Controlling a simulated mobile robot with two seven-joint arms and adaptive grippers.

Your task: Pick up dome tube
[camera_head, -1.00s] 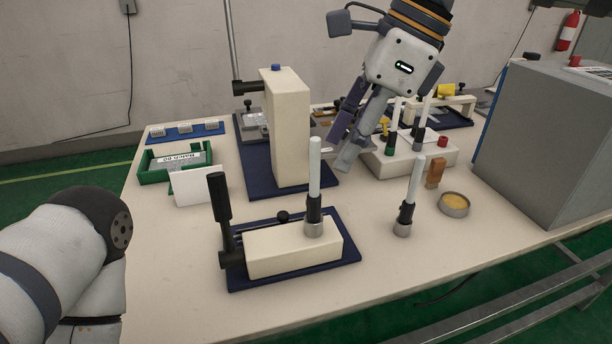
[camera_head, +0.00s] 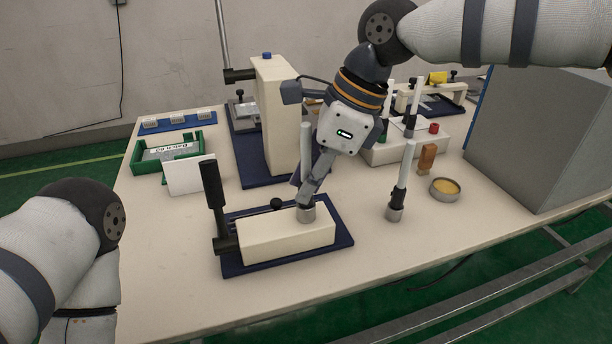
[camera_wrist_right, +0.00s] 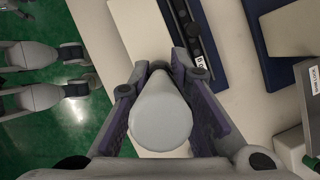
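A white tube (camera_head: 306,150) with a dark lower part stands upright in a metal cup (camera_head: 307,214) on the cream block (camera_head: 290,240) of the lever fixture. A similar white tube (camera_head: 405,165) stands in a metal base on the table to the right. I cannot tell for sure which is the dome tube. My right gripper (camera_head: 310,195) is at the lower part of the tube on the block. In the right wrist view the tube's round white top (camera_wrist_right: 161,122) lies between the open fingers (camera_wrist_right: 160,85), with gaps beside it. My left gripper is out of view.
The fixture's black lever (camera_head: 212,195) rises at its left end. A tall cream press (camera_head: 277,120) stands close behind. A round tin (camera_head: 444,189) and a brown block (camera_head: 427,158) are at the right, before a large grey box (camera_head: 535,130). The front left table is clear.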

